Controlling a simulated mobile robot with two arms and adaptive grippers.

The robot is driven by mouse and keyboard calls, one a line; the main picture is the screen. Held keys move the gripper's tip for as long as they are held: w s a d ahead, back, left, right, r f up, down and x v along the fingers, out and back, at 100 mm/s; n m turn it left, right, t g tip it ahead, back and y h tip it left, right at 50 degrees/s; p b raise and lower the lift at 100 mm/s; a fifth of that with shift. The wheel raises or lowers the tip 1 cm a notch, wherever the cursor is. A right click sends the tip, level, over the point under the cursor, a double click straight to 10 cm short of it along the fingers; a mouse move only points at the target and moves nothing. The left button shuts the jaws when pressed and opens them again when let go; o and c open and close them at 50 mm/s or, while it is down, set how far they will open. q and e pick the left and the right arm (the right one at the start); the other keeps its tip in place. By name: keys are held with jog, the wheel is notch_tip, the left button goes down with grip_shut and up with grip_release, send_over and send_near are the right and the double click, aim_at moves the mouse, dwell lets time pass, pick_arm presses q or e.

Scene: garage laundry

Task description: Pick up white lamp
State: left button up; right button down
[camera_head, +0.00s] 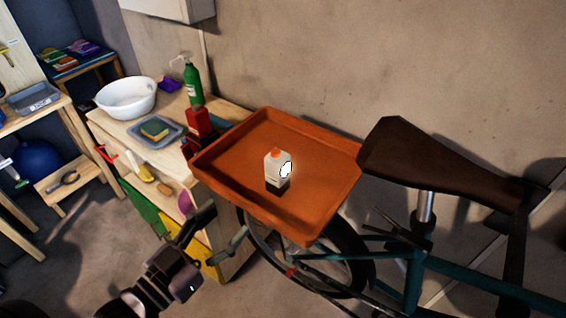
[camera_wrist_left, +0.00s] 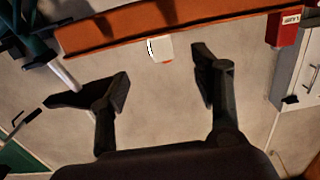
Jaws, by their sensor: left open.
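The white lamp (camera_head: 273,163) is a small white block with an orange top, a dark lower part and a bright patch on its side. It stands upright in the orange tray (camera_head: 238,128). My left gripper (camera_head: 228,221) is open and empty, in front of the tray's near-left edge and apart from the lamp. In the left wrist view the lamp (camera_wrist_left: 160,48) shows upside down, beyond the gap between the open fingers (camera_wrist_left: 161,78). The tray's edge (camera_wrist_left: 110,40) hides part of it there. My right gripper is not in view.
A bicycle with a brown saddle (camera_head: 440,165) stands right of the tray. A wooden cabinet on the left holds a white bowl (camera_head: 125,98), a sponge (camera_head: 154,128), a green bottle (camera_head: 193,82) and a red container (camera_head: 200,122). The wall is close behind the tray.

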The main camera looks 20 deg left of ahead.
pick_arm(q)
jog(key=p, duration=0.1)
send_near(272, 176)
jog(key=x, duration=0.5)
jog(key=shift+w+d+r, duration=0.2)
jog(key=shift+w, duration=0.15)
jog(key=shift+w+d+f, duration=0.1)
jog(key=shift+w+d, duration=0.1)
jog(key=shift+w, duration=0.35)
jog(key=shift+w+d+p, duration=0.15)
jog(key=shift+w+p, duration=0.35)
jog(key=shift+w, duration=0.05)
jog(key=p+x, duration=0.1)
jog(key=x, duration=0.2)
jog(key=shift+w, duration=0.3)
jog(key=shift+w+d+f, duration=0.1)
jog(key=shift+w+d, duration=0.05)
jog(key=shift+w, duration=0.15)
jog(key=shift+s, duration=0.1)
jog(key=shift+c, duration=0.2)
